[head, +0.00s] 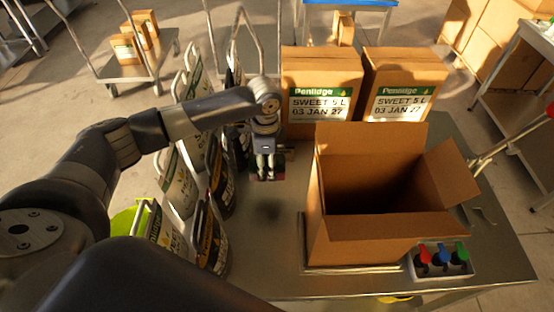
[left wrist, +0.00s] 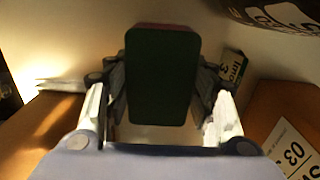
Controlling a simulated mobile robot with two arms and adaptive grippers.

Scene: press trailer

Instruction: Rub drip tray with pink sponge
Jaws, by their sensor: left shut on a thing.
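My left gripper (head: 266,172) hangs above the steel table, left of the open carton, with its fingers pointing down. It is shut on the pink sponge (head: 278,179), which barely shows in the head view. In the left wrist view the sponge (left wrist: 163,78) sits between the fingers, with a dark green face and a reddish-pink edge. The table below has a dark patch; I cannot tell if it is shadow or a stain. A flat metal plate (head: 304,258) shows under the open carton; I cannot tell if it is the drip tray. My right gripper is not in view.
Upright labelled pouches (head: 211,240) stand close left of the gripper. The open carton (head: 352,240) stands to the right, with two closed cartons (head: 321,75) behind. A rack with coloured caps (head: 440,262) lies at front right. Bare table (head: 270,262) lies between pouches and open carton.

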